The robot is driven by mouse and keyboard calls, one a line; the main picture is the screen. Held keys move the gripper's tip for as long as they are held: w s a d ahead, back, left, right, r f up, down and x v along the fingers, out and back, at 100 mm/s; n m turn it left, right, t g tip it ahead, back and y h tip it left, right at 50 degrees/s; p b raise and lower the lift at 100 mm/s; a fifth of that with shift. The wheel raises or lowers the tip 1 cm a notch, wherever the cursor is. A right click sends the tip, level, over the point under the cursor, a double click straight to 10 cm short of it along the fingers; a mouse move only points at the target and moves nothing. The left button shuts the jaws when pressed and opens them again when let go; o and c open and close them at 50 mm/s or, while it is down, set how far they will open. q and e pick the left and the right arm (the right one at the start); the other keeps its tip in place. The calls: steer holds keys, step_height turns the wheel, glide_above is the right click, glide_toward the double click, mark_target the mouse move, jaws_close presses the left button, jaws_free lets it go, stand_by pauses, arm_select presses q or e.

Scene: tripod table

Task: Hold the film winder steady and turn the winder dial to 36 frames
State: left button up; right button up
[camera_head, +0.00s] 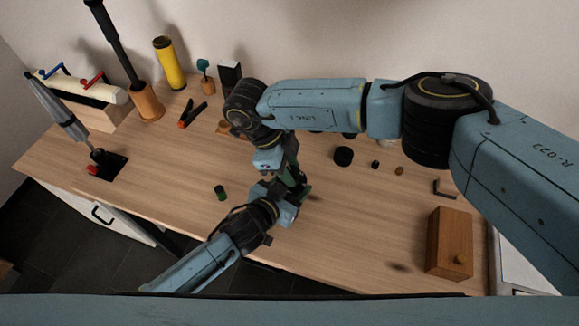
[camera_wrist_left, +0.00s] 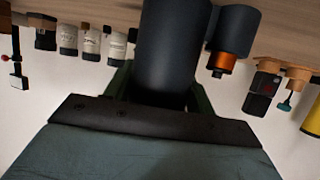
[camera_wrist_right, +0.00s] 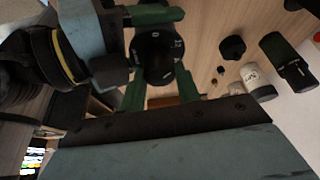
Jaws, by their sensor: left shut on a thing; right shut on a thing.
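The film winder (camera_wrist_left: 170,45) is a large dark body with a smaller cylinder and orange cap beside it in the left wrist view. My left gripper (camera_head: 287,192) is shut on its body, a green finger at each side. In the right wrist view the winder's black dial (camera_wrist_right: 159,52) carries small white marks, too small to read surely. My right gripper (camera_head: 290,174) comes down from above and is shut on the dial, its green fingers (camera_wrist_right: 161,82) on either side. In the head view the grippers and arms hide most of the winder.
A small green cylinder (camera_head: 220,192) stands left of the grippers. A black round piece (camera_head: 343,156) and small parts lie to the right. A wooden box (camera_head: 450,243) stands front right.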

steer(key=m+g, duration=0.1)
steer(key=m, duration=0.2)
steer(key=m+y, duration=0.1)
steer(key=m, duration=0.1)
steer(key=shift+w+m+g, duration=0.1)
steer(key=shift+m+g, duration=0.3)
stand_by(0.4)
steer(key=o, duration=0.9)
steer(key=shift+o, duration=0.4)
steer(key=v, duration=0.8)
steer(key=shift+w+d, duration=0.15)
steer(key=shift+w, duration=0.05)
